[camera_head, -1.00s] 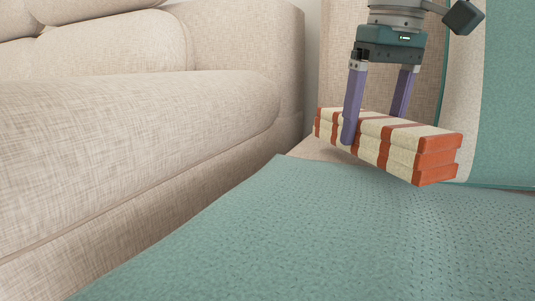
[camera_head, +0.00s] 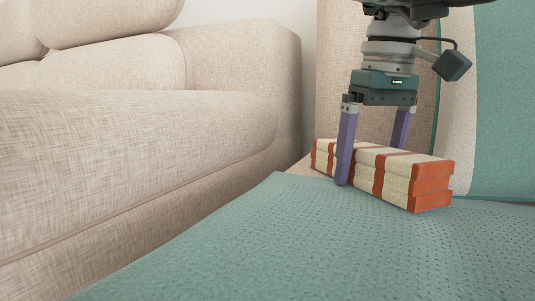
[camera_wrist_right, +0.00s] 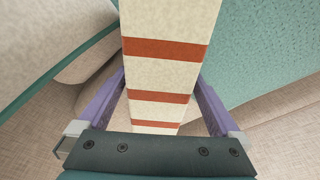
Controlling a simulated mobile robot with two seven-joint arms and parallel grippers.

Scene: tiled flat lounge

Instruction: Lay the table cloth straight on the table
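The table cloth (camera_head: 395,178) is a folded, thick striped stack, cream with orange-red bands and orange-red end faces, in the right half of the head view. It lies low over the teal, dimpled surface (camera_head: 250,240), which fills the foreground. I cannot tell whether its underside touches that surface. My right gripper (camera_head: 371,168) points down, its two purple fingers on opposite sides of the cloth. The right wrist view shows the cloth (camera_wrist_right: 163,75) between the fingers, which appear to press its sides. My left gripper is not in view.
A beige sofa (camera_head: 130,165) stands along the left. A beige upright panel (camera_head: 345,75) and a teal and cream upright part (camera_head: 505,100) stand behind the cloth. The teal surface in front of the cloth is clear.

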